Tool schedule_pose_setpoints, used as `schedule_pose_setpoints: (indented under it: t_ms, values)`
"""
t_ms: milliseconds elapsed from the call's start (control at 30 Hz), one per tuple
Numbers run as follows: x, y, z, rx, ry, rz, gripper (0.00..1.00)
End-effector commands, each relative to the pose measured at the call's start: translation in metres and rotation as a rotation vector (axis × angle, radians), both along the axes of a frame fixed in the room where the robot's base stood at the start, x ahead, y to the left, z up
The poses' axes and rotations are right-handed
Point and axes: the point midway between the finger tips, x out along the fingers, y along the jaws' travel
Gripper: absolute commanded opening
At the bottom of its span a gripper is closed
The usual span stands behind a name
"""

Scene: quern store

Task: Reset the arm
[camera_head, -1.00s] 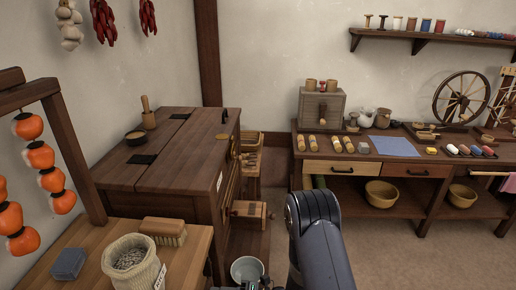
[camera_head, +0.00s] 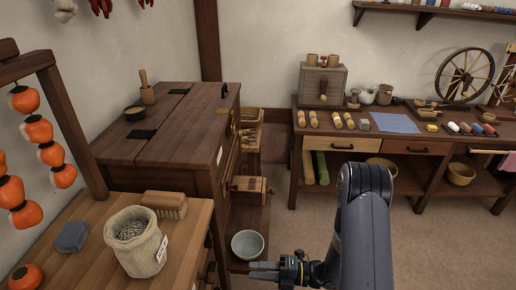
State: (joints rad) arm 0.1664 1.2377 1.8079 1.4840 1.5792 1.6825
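My dark arm (camera_head: 362,225) rises at the lower right of the middle in the head view, bent at its upper joint. My gripper (camera_head: 254,270) is low in the picture, pointing left. Its two fingers show a gap between them, and nothing is seen held. It appears just in front of a pale bowl (camera_head: 247,244); I cannot tell how far apart they are. The bottom edge of the picture cuts off part of the arm.
A wooden chest (camera_head: 170,165) stands left of the arm. A near table holds a sack (camera_head: 136,243), a brush (camera_head: 165,204) and a grey block (camera_head: 72,237). A workbench (camera_head: 340,136) with drawers stands behind. Open floor (camera_head: 440,255) lies right of the arm.

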Motion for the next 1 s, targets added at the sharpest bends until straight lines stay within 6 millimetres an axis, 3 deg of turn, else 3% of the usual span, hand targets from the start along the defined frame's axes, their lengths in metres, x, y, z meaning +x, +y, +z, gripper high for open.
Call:
schedule_pose_setpoints:
  t_ms: [33, 733, 1000]
  values:
    - [0.0, -0.002, 0.0, 0.0, 0.0, 0.001, 0.36]
    - [0.007, 0.107, 0.001, 0.0, -0.001, 0.006, 0.36]
    - [0.009, 0.106, -0.003, -0.018, -0.231, 0.001, 0.36]
